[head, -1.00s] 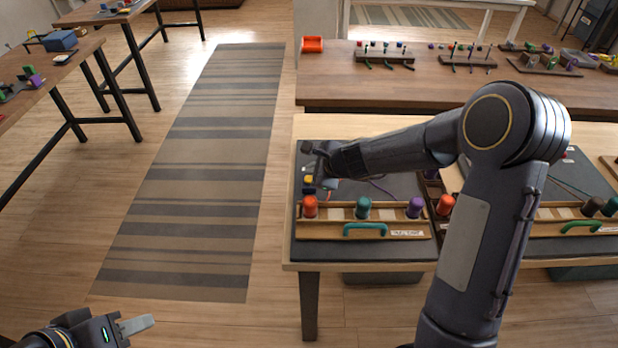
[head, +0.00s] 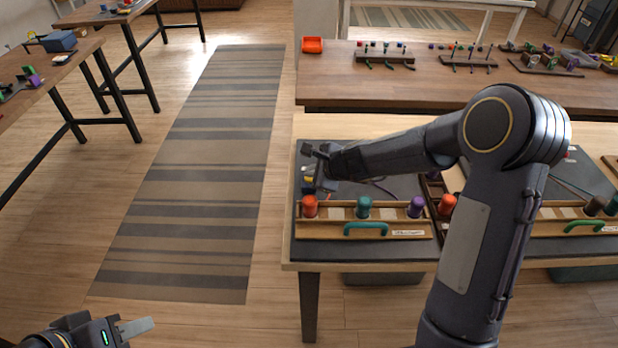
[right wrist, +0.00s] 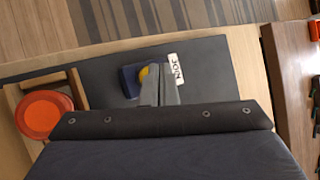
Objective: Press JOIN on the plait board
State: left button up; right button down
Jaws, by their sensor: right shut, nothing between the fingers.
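The plait board (head: 408,233) lies on the light wooden table, with orange, teal and purple spools along its front rail. At its left end is a dark blue box (right wrist: 130,80) with a yellow button (right wrist: 144,74) and a white JOIN label (right wrist: 176,68). My right gripper (right wrist: 161,76) is shut and empty. Its fingertips overlap the box and cover part of the yellow button; I cannot tell if they touch it. In the head view the right gripper (head: 317,186) partly hides the box. My left gripper (head: 136,327) is low at the left, away from the table; its jaw state is unclear.
The orange spool (right wrist: 45,114) stands near the right gripper. A second board with a green handle (head: 583,226) is on the right. A striped rug (head: 195,170) covers floor to the left.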

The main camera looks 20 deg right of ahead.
jog(key=shift+f+b, duration=0.4)
jog(key=shift+f, duration=0.05)
jog(key=shift+r, duration=0.1)
dwell(0.4)
jog(key=shift+r+p, duration=0.9)
jog(key=shift+p, duration=0.05)
jog(key=shift+r, duration=0.1)
notch_tip(320, 180, up, 5)
jog(key=p, duration=0.5)
